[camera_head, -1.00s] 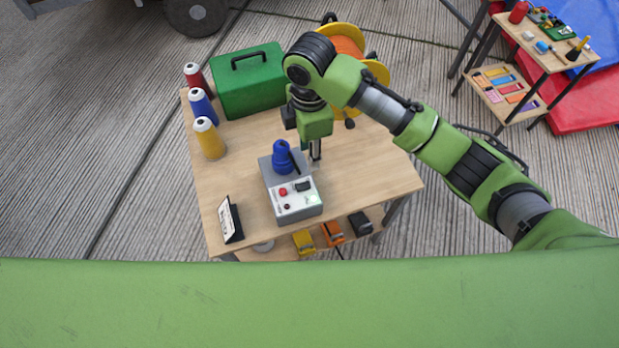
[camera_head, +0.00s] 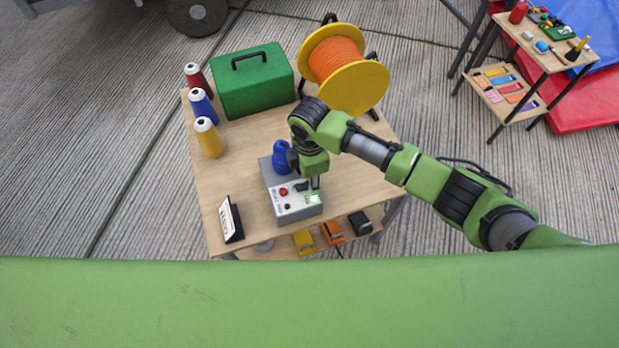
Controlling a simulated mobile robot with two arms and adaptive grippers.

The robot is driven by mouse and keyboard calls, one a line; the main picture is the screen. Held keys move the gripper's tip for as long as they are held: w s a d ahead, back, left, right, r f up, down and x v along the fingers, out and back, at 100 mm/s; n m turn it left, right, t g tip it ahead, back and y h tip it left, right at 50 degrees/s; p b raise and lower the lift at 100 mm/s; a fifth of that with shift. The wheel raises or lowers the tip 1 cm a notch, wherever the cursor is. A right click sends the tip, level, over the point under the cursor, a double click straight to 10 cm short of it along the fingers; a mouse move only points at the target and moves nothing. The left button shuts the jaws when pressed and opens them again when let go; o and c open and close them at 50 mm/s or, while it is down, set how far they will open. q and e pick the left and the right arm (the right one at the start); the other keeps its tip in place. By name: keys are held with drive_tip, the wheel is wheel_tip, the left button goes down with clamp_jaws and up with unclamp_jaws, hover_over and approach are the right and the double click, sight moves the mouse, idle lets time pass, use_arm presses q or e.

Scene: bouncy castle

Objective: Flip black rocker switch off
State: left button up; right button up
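A grey control box (camera_head: 289,210) with a light top panel stands on the wooden table. The black rocker switch (camera_head: 301,186) is on its panel, partly hidden by my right gripper; I cannot tell which way it is tilted. A red button (camera_head: 283,191) is left of it and a lit green patch (camera_head: 313,198) is near the panel's right edge. My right gripper (camera_head: 315,186) points down with narrow fingers together, holding nothing visible. Its tips are just right of the switch, over the panel; contact is unclear. My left gripper is out of view.
A blue knob-like part (camera_head: 281,156) rises behind the panel. A small sign (camera_head: 230,219) stands left of the box. A green toolbox (camera_head: 252,83), an orange cable reel (camera_head: 338,63) and several thread-like spools (camera_head: 208,137) stand farther back. The table's right side is clear.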

clamp_jaws()
drive_tip(key=shift+s+a+r+h+p, duration=0.15)
drive_tip(key=shift+a+r+h+p, duration=0.15)
drive_tip(key=shift+h+p, duration=0.35)
drive_tip(key=shift+t+h+p, duration=0.25)
drive_tip(key=shift+t+p, duration=0.05)
drive_tip(key=shift+p, duration=0.2)
drive_tip(key=shift+a+h, duration=0.2)
drive_tip(key=shift+h, duration=0.5)
unclamp_jaws()
